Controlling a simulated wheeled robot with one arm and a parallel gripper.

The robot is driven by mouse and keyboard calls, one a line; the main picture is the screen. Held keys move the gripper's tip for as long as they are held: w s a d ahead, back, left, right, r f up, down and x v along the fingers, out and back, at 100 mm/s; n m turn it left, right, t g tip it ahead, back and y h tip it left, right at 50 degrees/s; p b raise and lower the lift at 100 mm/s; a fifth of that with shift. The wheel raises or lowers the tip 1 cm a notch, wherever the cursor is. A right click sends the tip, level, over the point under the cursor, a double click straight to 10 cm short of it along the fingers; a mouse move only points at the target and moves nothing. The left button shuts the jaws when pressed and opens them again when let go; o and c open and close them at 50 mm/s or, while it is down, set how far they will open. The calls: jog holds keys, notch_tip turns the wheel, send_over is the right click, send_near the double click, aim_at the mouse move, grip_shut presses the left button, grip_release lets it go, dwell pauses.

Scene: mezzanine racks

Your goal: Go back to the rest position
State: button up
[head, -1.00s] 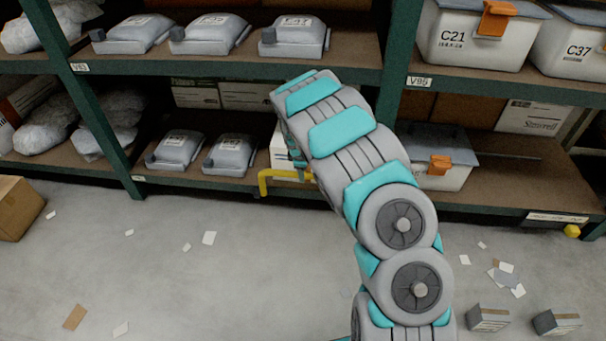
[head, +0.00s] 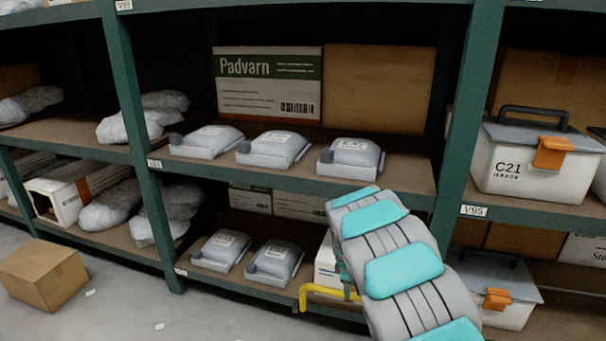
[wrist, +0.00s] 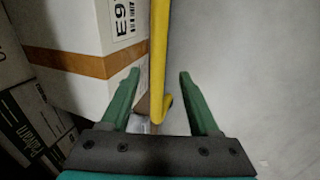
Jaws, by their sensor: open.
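My gripper (wrist: 160,75) is open in the wrist view, its two green fingers apart. A yellow bar (wrist: 158,50) runs between the fingers in that picture; I cannot tell whether they touch it. In the head view the yellow bar (head: 322,291) shows at the lower shelf's front edge, bent down at its left end. My arm covers most of the gripper there. A white box (wrist: 80,75) with a brown band and a label stands left of the fingers. It also shows in the head view (head: 326,262), partly behind my arm.
Green racks hold grey packs (head: 272,148), a Padvarn box (head: 268,85) and a lidded C21 bin (head: 525,165). A green upright (head: 465,130) stands just right of my arm. A cardboard box (head: 43,275) lies on the floor at left. The floor around it is mostly clear.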

jog(key=s+d+r+m+g, duration=0.2)
jog(key=s+r+m, duration=0.5)
jog(key=s+r, duration=0.95)
jog(key=s+a+r+m+g, duration=0.1)
jog(key=s+a+r+m, duration=0.1)
jog(key=s, duration=1.4)
jog(key=s+a+r+m+g+y+p, duration=0.1)
jog(key=s+a+r+m+g, duration=0.1)
jog(key=s, duration=1.5)
jog(key=shift+s+a+r+m, duration=0.35)
jog(key=shift+r+m, duration=0.35)
jog(key=shift+m, duration=0.5)
